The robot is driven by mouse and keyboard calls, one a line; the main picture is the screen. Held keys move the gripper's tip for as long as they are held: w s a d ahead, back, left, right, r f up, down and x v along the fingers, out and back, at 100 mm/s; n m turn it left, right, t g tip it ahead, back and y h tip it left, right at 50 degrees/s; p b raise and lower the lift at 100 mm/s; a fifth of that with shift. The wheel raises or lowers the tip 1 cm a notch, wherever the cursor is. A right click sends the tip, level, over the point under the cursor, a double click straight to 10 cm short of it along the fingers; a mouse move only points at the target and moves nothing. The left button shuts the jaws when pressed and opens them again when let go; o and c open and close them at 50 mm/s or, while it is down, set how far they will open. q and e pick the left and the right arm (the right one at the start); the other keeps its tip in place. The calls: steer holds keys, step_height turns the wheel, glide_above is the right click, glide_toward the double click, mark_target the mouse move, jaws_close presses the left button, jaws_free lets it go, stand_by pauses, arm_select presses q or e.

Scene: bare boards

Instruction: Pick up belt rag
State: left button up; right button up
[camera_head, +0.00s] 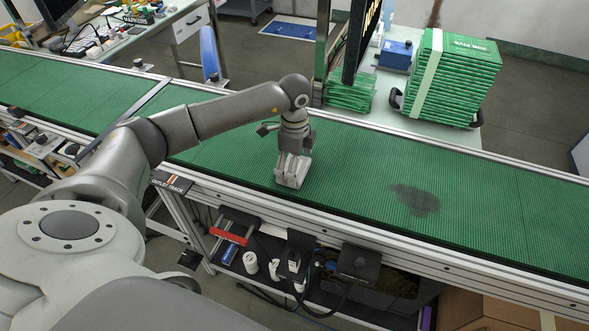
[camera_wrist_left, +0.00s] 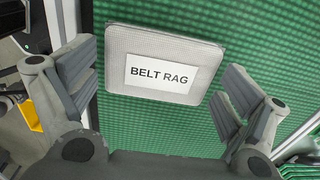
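The belt rag (camera_wrist_left: 162,38) is a flat grey-white pad with a white label reading "BELT RAG". It lies on the green conveyor belt (camera_head: 370,165) in the left wrist view. My left gripper (camera_head: 292,172) points down over the belt near its front edge in the head view. In the left wrist view, its two fingers (camera_wrist_left: 160,85) are spread wide, one on each side of the rag, with nothing between them gripped. I cannot make out the rag in the head view, where the gripper covers that spot. My right gripper is not in view.
A dark stain (camera_head: 415,199) marks the belt to the right of the gripper. Stacked green boxes (camera_head: 455,78) and a blue box (camera_head: 396,54) stand on a table behind the belt. A dark upright post and screen (camera_head: 357,40) rise behind. The belt's right part is clear.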

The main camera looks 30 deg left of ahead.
arm_select(q)
steer(key=c, duration=0.4)
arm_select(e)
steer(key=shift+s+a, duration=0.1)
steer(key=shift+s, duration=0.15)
arm_select(q)
steer(key=shift+r, duration=0.15)
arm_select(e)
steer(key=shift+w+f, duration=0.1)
arm_select(q)
steer(key=shift+r+b, duration=0.5)
steer(key=shift+r, duration=0.05)
steer(key=s+r, duration=0.1)
steer(key=r, duration=0.1)
steer(key=s+d+r+b, duration=0.1)
steer(key=r, duration=0.1)
steer(key=s+r+b, duration=0.1)
steer(key=r, duration=0.1)
steer(key=shift+s+d+r, duration=0.2)
steer(key=shift+s+d, duration=0.1)
steer(key=shift+d, duration=0.1)
steer(key=s+d+r+b, duration=0.2)
steer(key=s+d+r, duration=0.2)
steer(key=s, duration=0.5)
steer(key=shift+d+r, duration=0.15)
steer(key=shift+r, duration=0.5)
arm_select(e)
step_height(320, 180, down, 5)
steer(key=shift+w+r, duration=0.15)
